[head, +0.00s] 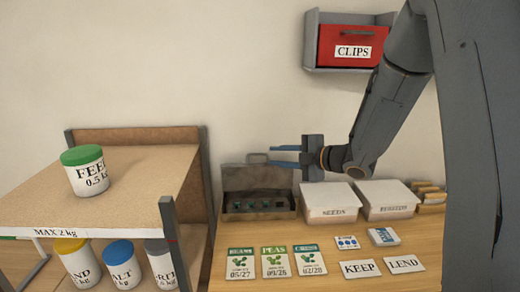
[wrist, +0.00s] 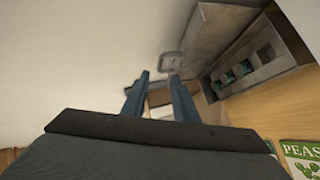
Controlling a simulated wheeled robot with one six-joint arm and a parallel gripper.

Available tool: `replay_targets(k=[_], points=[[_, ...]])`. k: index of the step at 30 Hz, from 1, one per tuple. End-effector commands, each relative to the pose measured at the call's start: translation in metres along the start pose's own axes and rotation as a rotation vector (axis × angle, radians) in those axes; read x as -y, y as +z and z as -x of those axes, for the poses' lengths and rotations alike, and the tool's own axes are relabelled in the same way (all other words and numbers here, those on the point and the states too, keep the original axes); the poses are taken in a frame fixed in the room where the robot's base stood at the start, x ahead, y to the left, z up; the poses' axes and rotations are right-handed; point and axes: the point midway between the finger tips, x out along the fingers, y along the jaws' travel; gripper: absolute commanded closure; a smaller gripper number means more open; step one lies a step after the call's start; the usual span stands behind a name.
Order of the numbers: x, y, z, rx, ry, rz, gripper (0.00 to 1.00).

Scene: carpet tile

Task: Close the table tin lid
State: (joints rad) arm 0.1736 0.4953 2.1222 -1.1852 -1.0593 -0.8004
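The grey table tin (head: 258,213) stands at the back left of the wooden table with its lid (head: 236,178) raised and open. A loop handle (head: 257,158) sticks up from the lid's top edge. In the wrist view the tin (wrist: 292,58) is tilted at the upper right, with small green-topped things in its compartments, and the handle (wrist: 171,61) shows just beyond my fingertips. My gripper (head: 272,156) has two blue fingers pointing left, apart and empty, close to the handle. I cannot tell whether they touch it. It also shows in the wrist view (wrist: 157,76).
White boxes labelled SEEDS (head: 332,201) and another (head: 388,199) stand right of the tin. Seed packets (head: 275,262) and KEEP and LEND cards lie in front. A shelf (head: 130,185) with a FEED jar (head: 86,172) is at left. A red CLIPS drawer (head: 350,46) hangs above.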

Motion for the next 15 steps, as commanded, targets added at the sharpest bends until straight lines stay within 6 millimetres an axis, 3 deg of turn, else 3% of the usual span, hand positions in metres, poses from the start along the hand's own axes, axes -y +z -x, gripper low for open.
replay_targets(k=[15], points=[[-0.001,-0.002,-0.067,-0.007,0.001,0.003,0.74]])
